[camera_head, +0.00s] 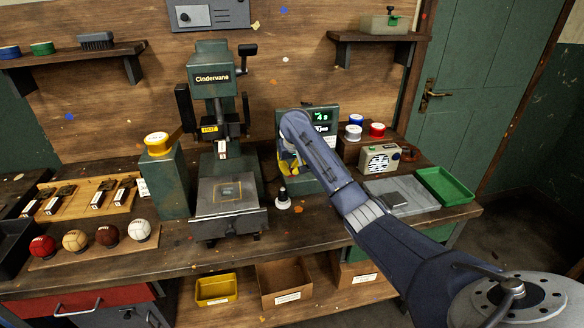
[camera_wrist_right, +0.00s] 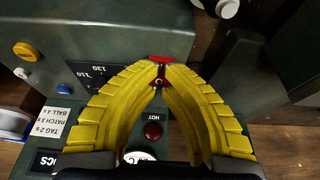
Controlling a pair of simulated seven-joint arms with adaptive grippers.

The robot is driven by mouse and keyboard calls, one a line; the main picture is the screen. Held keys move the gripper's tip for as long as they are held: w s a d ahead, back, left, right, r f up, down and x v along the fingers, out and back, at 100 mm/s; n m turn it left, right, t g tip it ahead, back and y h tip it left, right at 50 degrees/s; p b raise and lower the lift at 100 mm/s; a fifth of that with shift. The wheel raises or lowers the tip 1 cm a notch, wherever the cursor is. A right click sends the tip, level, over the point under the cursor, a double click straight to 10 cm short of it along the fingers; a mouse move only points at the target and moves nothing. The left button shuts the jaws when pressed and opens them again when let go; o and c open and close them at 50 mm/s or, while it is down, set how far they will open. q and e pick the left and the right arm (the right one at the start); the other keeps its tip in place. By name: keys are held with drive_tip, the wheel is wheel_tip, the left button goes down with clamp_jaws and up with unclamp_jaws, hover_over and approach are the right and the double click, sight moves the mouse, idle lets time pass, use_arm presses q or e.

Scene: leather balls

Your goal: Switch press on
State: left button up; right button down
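The press (camera_head: 213,100), labelled Cindervane, stands on the bench with its lower plate (camera_head: 228,190) in front. A dark green control box (camera_head: 326,118) with lit green digits stands to its right, partly hidden by my right arm. My right gripper (camera_head: 288,165) is at the front of this box. In the right wrist view its yellow fingers (camera_wrist_right: 157,68) converge at the tips over the box's panel (camera_wrist_right: 95,95). A small red part (camera_wrist_right: 160,59) shows at the tips; I cannot tell whether they hold it. A red lamp marked HOT (camera_wrist_right: 153,131) shows between the fingers. My left gripper is not in view.
A yellow button (camera_wrist_right: 26,51) is on the box. Several balls (camera_head: 107,236) sit on a board at the left. A radio (camera_head: 380,159) and a green tray (camera_head: 447,186) are at the right. A small dark-handled tool (camera_head: 283,198) stands between press and arm.

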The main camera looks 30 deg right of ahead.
drive_tip(key=shift+w, duration=0.15)
drive_tip(key=shift+w+d+r, duration=0.1)
drive_tip(key=shift+w+d, duration=0.15)
drive_tip(key=shift+w, duration=0.4)
